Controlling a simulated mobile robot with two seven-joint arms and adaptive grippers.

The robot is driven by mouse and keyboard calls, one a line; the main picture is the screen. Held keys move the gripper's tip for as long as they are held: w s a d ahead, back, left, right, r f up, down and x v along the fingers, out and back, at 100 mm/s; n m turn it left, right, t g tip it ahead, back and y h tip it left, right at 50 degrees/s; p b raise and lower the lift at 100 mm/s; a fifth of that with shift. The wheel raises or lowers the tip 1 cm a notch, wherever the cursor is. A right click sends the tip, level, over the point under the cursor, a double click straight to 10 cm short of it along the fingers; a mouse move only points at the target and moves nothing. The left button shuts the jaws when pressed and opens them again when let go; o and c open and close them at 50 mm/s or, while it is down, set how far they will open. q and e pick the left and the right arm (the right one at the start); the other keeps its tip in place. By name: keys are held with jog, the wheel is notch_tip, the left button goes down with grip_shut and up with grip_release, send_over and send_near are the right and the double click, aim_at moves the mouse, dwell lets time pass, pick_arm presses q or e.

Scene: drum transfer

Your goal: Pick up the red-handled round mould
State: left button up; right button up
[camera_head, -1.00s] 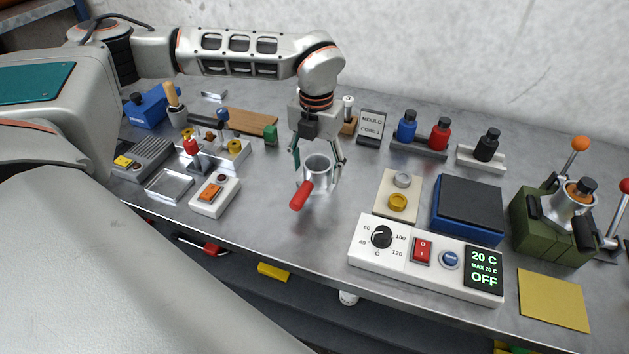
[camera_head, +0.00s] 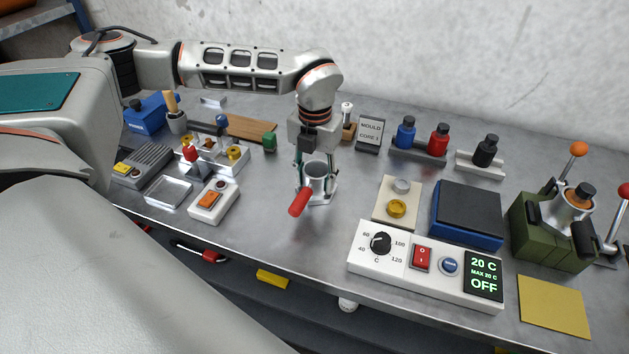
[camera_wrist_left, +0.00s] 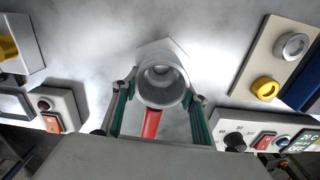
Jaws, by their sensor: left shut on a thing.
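The round mould (camera_head: 316,180) is a silver open cylinder on a flat base, with a red handle (camera_head: 300,202) pointing to the front left. It stands upright on the bench. My left gripper (camera_head: 316,176) points down over it and is shut on it, one finger on each side. In the left wrist view the mould (camera_wrist_left: 162,78) sits between the green-padded fingers, its round mouth facing the camera and its red handle (camera_wrist_left: 151,124) running back between them. I cannot tell whether its base touches the bench. My right gripper is not in view.
Right of the mould are a beige pad (camera_head: 383,212) with two round pieces, a blue scale-like block (camera_head: 467,215) and a white control panel (camera_head: 375,266) reading OFF. A white switch box (camera_head: 214,202) stands to the left. Bench in front is clear.

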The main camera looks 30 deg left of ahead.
pick_arm(q)
notch_tip(320, 180, up, 20)
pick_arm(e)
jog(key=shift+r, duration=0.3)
